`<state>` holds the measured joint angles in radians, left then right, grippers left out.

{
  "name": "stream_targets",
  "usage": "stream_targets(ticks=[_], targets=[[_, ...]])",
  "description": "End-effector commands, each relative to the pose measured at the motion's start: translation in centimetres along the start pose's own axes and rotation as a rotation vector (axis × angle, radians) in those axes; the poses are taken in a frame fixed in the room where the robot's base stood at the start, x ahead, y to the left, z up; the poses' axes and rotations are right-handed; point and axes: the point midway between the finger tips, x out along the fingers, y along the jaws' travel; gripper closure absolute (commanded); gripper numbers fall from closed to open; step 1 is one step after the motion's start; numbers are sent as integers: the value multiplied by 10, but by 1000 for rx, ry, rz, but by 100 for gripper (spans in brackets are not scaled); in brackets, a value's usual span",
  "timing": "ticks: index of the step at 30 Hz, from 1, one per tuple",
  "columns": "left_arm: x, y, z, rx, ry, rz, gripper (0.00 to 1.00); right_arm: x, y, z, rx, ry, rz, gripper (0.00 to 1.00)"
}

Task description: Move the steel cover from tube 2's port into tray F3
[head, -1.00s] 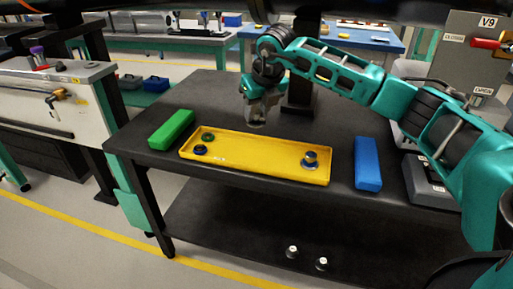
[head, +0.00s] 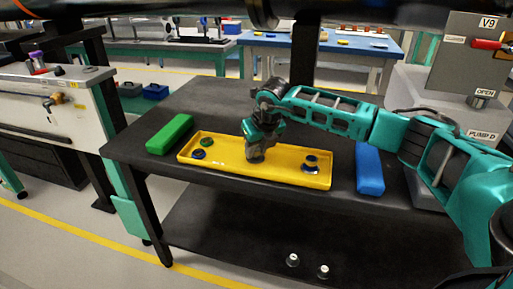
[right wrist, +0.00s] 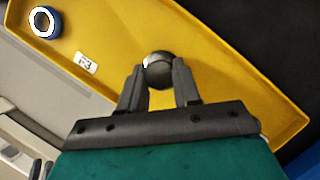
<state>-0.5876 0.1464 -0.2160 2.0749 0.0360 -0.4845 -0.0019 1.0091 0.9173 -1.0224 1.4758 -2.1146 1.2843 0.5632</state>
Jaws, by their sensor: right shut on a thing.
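The yellow tray (head: 285,168) lies on the black table; in the right wrist view its floor (right wrist: 215,60) carries a small F3 label (right wrist: 86,63). My right gripper (head: 255,157) points down over the middle of the tray. In the right wrist view the fingers (right wrist: 158,82) are shut on a small round grey metal piece, the steel cover (right wrist: 157,68). I cannot tell whether it touches the tray floor. Tube 2's port cannot be made out. My left gripper is not in view.
The tray holds a green ring (head: 207,142), a blue ring (head: 199,154) and a dark-and-metal piece (head: 311,163) at its right end. A green block (head: 170,134) and a blue block (head: 369,168) flank it. Two small white-topped pieces (head: 293,260) sit on the lower shelf.

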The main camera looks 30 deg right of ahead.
Motion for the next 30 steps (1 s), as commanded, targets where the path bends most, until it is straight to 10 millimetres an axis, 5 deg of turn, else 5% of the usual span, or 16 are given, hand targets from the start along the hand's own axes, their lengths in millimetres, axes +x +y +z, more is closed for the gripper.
stream_targets(ticks=[3, 4, 11, 22, 30], targets=[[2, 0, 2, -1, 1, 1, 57, 4, 0, -1, 0, 0, 0, 99], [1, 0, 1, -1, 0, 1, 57, 2, 0, -1, 0, 0, 0, 65], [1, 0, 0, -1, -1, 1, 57, 2, 0, -1, 0, 0, 0, 43], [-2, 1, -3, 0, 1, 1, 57, -8, 0, 1, 0, -1, 0, 43], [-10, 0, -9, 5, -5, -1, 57, -63, 0, 2, -1, -4, 0, 43]])
